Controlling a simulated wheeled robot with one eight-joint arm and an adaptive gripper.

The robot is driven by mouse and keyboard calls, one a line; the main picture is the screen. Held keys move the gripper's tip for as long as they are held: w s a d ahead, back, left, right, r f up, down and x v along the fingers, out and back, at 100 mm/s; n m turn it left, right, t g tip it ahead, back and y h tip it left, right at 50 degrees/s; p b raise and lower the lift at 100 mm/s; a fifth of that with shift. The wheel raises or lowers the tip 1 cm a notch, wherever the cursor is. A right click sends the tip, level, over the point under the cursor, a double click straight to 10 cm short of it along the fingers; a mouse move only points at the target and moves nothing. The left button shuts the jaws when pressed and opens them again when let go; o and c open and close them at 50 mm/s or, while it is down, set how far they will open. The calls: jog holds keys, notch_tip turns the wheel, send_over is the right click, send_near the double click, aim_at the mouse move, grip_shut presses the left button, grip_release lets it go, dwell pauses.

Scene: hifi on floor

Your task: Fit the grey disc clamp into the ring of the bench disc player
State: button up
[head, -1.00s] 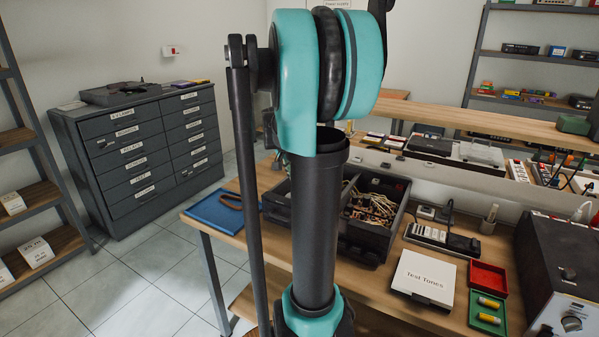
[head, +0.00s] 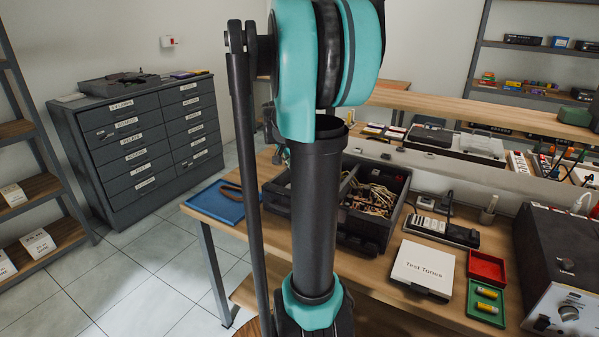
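I cannot make out the grey disc clamp in the head view. No ring or disc player can be told for sure. A dark grey flat unit (head: 122,88) lies on the drawer cabinet. My upright arm fills the middle of the view and covers part of the bench. My gripper's fingers do not show; a small dark part shows beside the arm's elbow.
The dark drawer cabinet (head: 140,145) stands at the left. Tiled floor is clear at left.

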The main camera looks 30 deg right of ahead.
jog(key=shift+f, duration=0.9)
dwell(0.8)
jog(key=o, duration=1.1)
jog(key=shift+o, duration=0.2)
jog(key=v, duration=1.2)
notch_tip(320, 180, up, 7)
